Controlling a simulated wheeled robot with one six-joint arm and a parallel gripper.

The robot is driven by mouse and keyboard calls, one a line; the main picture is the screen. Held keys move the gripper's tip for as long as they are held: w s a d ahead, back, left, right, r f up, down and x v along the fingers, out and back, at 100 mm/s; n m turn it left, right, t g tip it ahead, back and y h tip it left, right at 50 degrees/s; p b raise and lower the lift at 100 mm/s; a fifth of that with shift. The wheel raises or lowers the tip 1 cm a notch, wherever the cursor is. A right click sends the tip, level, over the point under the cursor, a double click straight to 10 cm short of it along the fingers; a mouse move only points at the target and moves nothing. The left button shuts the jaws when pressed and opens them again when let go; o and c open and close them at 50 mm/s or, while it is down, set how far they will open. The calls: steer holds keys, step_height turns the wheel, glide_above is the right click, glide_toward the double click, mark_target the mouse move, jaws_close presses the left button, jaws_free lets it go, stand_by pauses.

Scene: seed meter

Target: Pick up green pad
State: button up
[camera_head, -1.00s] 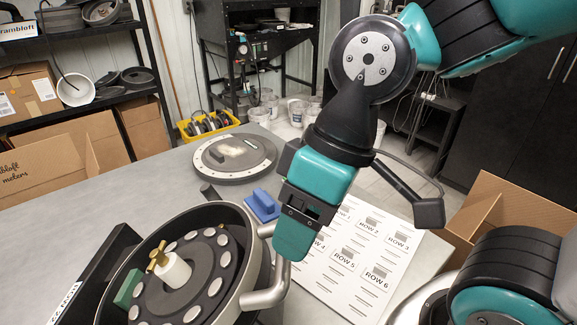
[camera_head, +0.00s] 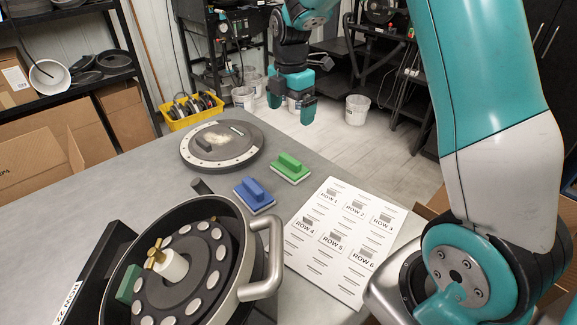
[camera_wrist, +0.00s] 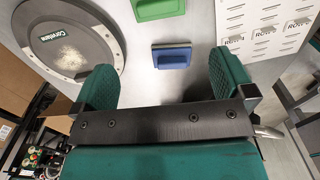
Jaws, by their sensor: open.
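The green pad (camera_head: 290,168), a green block with a handle ridge on a pale base, lies on the grey table. It also shows at the top edge of the wrist view (camera_wrist: 158,8), partly cut off. The blue pad (camera_head: 254,195) lies beside it, to the left and nearer in the head view; it shows below the green pad in the wrist view (camera_wrist: 172,55). My gripper (camera_head: 290,106) is open and empty, raised beyond the table's far edge in the head view. Its two green fingers stand wide apart in the wrist view (camera_wrist: 163,82), touching neither pad.
A round seed meter (camera_head: 236,222) with a handle and a green block (camera_head: 128,285) inside stands at front left. A grey disc (camera_head: 188,157) lies behind the pads. A sheet with row labels (camera_head: 318,268) lies to the right. Beyond the table are a yellow bin (camera_head: 178,122) and white buckets (camera_head: 357,110).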

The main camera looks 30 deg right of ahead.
steer(key=p, duration=0.2)
glide_above(290, 158)
step_height(290, 158, down, 10)
steer(key=shift+s+a+f, duration=0.1)
steer(key=shift+s+a, duration=0.05)
steer(key=shift+d+f+p, duration=0.2)
steer(key=shift+f+p, duration=0.55)
steer(key=shift+f, duration=1.85)
steer(key=c, duration=0.9)
